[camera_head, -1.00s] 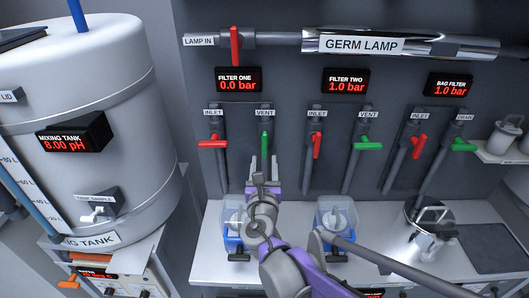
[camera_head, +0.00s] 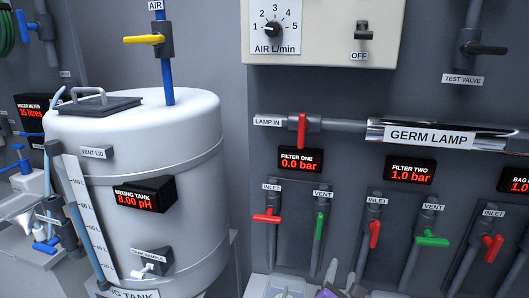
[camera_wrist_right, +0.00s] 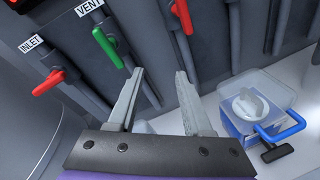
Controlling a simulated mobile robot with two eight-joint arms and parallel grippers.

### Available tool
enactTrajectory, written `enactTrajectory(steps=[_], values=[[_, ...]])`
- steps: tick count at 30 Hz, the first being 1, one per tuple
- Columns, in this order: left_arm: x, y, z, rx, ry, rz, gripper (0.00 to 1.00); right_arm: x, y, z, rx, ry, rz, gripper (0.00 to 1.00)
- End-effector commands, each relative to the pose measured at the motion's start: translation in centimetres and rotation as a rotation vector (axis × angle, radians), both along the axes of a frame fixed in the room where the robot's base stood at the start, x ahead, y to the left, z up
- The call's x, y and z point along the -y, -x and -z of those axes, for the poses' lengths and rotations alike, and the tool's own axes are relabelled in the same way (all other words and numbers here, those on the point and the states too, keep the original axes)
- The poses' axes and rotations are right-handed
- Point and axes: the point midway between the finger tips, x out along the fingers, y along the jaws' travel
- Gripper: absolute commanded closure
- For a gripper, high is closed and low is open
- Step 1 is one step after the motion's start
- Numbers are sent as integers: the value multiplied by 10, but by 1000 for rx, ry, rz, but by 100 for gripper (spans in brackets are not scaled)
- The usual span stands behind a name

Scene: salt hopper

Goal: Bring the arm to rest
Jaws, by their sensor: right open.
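My right gripper (camera_head: 342,275) shows at the bottom edge of the head view, below the Filter One valves; most of its arm is cut off. In the right wrist view its two fingers (camera_wrist_right: 160,75) are spread apart with nothing between them. The green VENT handle (camera_wrist_right: 108,48) is just beyond the left finger, apart from it. The red INLET handle (camera_wrist_right: 48,82) is further left. In the head view the Filter One vent handle (camera_head: 319,226) is upright and the inlet handle (camera_head: 267,218) lies sideways. My left gripper is not in view.
A clear and blue filter housing (camera_wrist_right: 262,105) stands right of the fingers on the pale bench. The mixing tank (camera_head: 190,130) stands to the left, reading 8.00 pH. Filter One display (camera_head: 301,161) reads 0.0 bar; Filter Two display (camera_head: 410,171) reads 1.0 bar.

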Motion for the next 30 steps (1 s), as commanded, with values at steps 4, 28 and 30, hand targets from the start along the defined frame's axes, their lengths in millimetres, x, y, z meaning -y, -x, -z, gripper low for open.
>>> enactTrajectory(steps=[4, 28, 30], values=[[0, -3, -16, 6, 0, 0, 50, 39, 56, 31, 34, -546, 264, 50], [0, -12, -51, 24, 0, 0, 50, -21, 217, 124, 164, -2045, 1363, 50], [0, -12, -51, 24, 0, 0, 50, -21, 217, 124, 164, -2044, 1362, 50]])
